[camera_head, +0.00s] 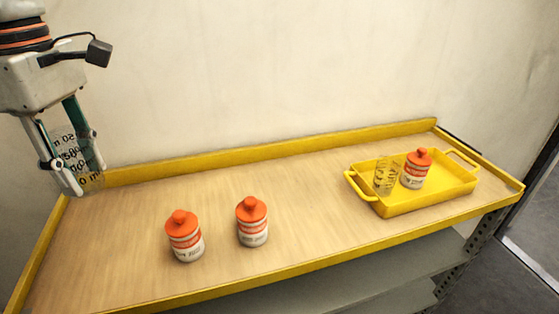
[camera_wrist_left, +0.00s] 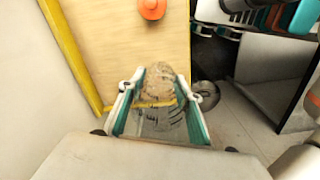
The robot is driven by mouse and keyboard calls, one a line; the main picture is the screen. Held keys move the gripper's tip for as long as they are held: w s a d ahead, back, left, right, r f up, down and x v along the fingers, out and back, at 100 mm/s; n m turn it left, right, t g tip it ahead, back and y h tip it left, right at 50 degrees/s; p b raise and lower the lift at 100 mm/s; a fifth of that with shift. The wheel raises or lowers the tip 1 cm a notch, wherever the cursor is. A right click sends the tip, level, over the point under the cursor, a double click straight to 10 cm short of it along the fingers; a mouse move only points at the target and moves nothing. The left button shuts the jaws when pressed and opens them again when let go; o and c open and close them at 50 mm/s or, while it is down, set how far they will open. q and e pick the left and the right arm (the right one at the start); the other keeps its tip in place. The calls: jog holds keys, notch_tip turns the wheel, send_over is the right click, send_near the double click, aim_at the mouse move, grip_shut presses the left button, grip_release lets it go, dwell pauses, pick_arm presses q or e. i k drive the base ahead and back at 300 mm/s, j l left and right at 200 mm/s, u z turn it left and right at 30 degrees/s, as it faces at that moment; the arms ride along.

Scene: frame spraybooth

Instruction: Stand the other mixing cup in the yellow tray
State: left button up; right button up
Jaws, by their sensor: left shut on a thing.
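My left gripper (camera_head: 74,178) is at the upper left in the head view, shut on a clear mixing cup (camera_head: 72,152) with dark markings. It holds the cup raised near the left end of the bench. In the left wrist view the cup (camera_wrist_left: 158,90) sits between the fingers (camera_wrist_left: 157,95). The yellow tray (camera_head: 430,199) stands at the right end of the bench. Another clear mixing cup (camera_head: 386,176) stands in its left part, and a white bottle with an orange cap (camera_head: 414,170) stands beside that cup. My right gripper is not in view.
Two more orange-capped bottles stand on the bench (camera_head: 320,205), one at front left (camera_head: 184,236) and one to its right (camera_head: 252,222). Raised yellow edging (camera_head: 270,150) runs around the bench. The wood between the bottles and the tray is clear.

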aim_at(438, 176)
jog(key=i+l+z, duration=0.1)
jog(key=l, duration=0.3)
jog(key=i+l, duration=0.1)
jog(key=l, duration=0.35)
jog(key=i+l+z, duration=0.15)
jog(key=l, duration=0.25)
jog(key=l+z, duration=0.1)
jog(key=l, duration=0.3)
jog(key=i+l+z, duration=0.1)
jog(key=l, duration=0.3)
jog(key=i+l, duration=0.25)
jog(key=l, duration=0.15)
jog(key=i+l+z, duration=0.15)
jog(key=l, duration=0.25)
